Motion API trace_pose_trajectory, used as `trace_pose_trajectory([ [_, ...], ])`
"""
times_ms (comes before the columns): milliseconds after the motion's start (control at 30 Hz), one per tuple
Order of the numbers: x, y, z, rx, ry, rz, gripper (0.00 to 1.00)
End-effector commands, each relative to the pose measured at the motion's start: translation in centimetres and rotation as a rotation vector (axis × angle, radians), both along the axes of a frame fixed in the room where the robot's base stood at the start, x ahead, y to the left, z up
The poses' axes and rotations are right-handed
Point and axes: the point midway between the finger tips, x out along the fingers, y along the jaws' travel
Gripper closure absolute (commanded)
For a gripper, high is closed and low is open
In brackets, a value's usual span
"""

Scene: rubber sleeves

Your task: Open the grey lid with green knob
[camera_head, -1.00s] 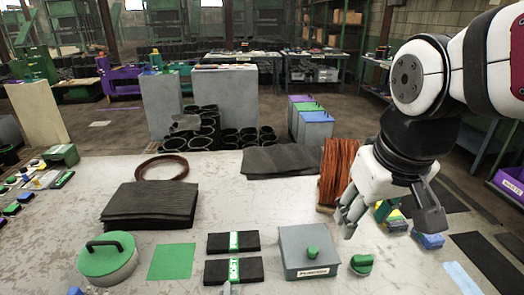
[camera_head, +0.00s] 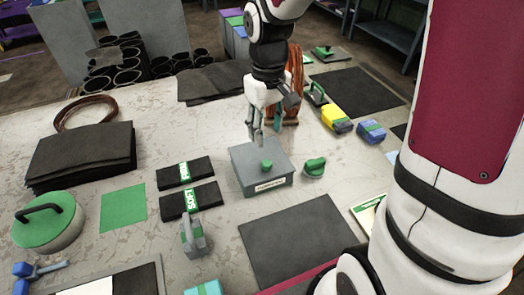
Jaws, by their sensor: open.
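The grey box has a flat grey lid (camera_head: 248,158) with a small green knob (camera_head: 267,166) on top and a white label (camera_head: 270,185) on its front side. The lid lies closed on the box. My gripper (camera_head: 256,135) points down with its fingers apart, just above or behind the lid's far edge. It is empty, and the knob stands nearer the camera than the fingers. I cannot tell how high the fingertips are above the lid.
A green-topped piece (camera_head: 314,167) stands close right of the box. Two black blocks (camera_head: 187,187) lie to its left. A dark mat (camera_head: 298,238) lies in front. Copper-coloured wire (camera_head: 296,80) and yellow (camera_head: 336,118) and blue (camera_head: 371,131) blocks are behind and right.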

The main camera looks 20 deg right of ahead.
Motion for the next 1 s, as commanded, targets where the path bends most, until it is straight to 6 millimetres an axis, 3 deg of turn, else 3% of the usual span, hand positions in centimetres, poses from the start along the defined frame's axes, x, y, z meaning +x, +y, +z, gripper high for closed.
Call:
trace_pose_trajectory([
  [300, -0.1, 0.0, -6.5, 0.001, 0.004, -0.001, 0.56],
  [500, 0.0, 0.0, -9.4, 0.000, 0.003, -0.001, 0.56],
  [700, 0.0, 0.0, -10.8, 0.000, -0.001, -0.001, 0.56],
  [1000, 0.0, 0.0, -11.0, 0.000, -0.001, -0.001, 0.56],
])
